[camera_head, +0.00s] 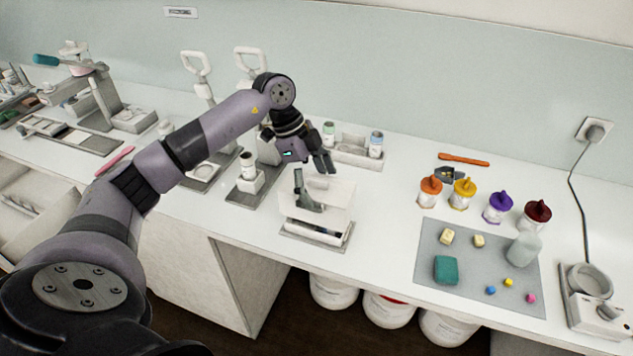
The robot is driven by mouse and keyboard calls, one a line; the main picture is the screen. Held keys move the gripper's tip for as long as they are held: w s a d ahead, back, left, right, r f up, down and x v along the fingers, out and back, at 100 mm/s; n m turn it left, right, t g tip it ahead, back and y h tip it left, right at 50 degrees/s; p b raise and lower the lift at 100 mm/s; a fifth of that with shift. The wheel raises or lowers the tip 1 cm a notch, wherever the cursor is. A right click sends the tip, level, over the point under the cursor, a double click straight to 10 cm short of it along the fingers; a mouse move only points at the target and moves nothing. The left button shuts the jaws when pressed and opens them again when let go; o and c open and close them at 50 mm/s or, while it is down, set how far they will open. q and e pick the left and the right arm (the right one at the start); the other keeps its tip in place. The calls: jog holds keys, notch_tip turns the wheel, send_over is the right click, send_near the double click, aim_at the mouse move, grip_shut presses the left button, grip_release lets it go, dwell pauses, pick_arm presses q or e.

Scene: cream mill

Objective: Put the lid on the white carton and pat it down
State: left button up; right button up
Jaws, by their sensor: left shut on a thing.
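My left gripper (314,187) reaches over the middle of the bench from the left and is shut on the white lid (336,193). One dark finger lies in front of the lid and the other shows above its back edge. The lid is a pale, flat piece and looks tilted. The white carton (312,222) is directly below it, on a grey base (318,237) near the bench's front edge. The lid hides much of the carton's top, so I cannot tell whether they touch. My right gripper is not in view.
A grey mat (430,278) at right holds a green block (446,270), a pale bottle (523,250) and small cubes. Several colour-lidded jars, such as a purple one (498,208), stand behind it. A small white canister (248,168) stands left of the gripper.

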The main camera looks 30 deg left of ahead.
pick_arm(q)
jog(key=shift+f, duration=0.15)
jog(key=shift+f+b, duration=0.65)
jog(key=shift+f, duration=0.6)
jog(key=shift+f, duration=0.85)
dwell(1.0)
jog(key=o, duration=1.1)
jog(key=shift+c, duration=0.2)
jog(key=shift+r+p, duration=0.1)
jog(key=shift+p, duration=0.2)
